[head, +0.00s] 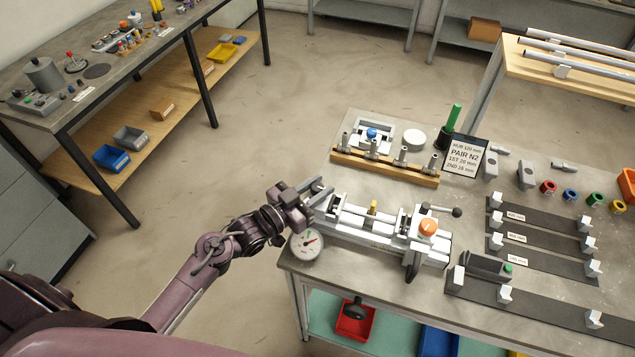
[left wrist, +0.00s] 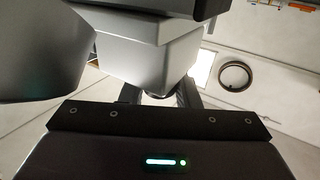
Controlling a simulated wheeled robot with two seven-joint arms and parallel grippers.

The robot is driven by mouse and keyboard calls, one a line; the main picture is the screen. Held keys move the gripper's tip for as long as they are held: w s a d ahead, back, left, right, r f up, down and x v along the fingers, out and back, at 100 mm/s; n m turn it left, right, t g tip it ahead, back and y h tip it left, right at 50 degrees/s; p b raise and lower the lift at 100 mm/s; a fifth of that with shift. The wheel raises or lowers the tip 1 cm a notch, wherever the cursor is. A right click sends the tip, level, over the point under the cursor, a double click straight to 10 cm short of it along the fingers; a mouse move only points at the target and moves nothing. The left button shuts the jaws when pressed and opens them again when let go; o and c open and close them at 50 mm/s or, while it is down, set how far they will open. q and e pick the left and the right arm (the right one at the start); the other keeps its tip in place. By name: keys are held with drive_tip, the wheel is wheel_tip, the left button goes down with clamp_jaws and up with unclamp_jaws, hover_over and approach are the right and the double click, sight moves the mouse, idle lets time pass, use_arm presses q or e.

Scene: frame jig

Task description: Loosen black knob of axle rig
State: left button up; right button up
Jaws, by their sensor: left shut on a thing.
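The axle rig (head: 370,225) is a light grey fixture near the front left of the workbench. It has an orange knob (head: 427,228) on its right part and a black-tipped lever beside it. My left gripper (head: 318,194) is at the rig's left end, its fingers shut on a small dark part that looks like the black knob. In the left wrist view the dark fingers (left wrist: 158,95) close under a grey block (left wrist: 150,55) of the rig, and the held part is mostly hidden. My right gripper is not in view.
A dial gauge (head: 306,245) sits by the rig's left end, close to my left arm. A wooden rack (head: 385,167) with metal pieces stands behind, and a small sign (head: 465,157) beside it. Dark strips with white blocks (head: 540,215) lie to the right. Floor at left is clear.

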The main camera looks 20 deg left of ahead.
sight(312, 193)
use_arm(q)
drive_tip(key=shift+n+t+y, duration=0.3)
drive_tip(key=shift+y, duration=0.1)
drive_tip(key=o, duration=0.9)
drive_tip(key=shift+o, duration=0.2)
drive_tip(key=b+v, duration=0.2)
drive_tip(key=v, duration=0.4)
drive_tip(key=shift+s+a+f, duration=0.15)
drive_tip(key=shift+s+a, duration=0.05)
drive_tip(key=shift+s, duration=0.15)
drive_tip(key=shift+s+a, duration=0.25)
drive_tip(key=shift+s, duration=0.2)
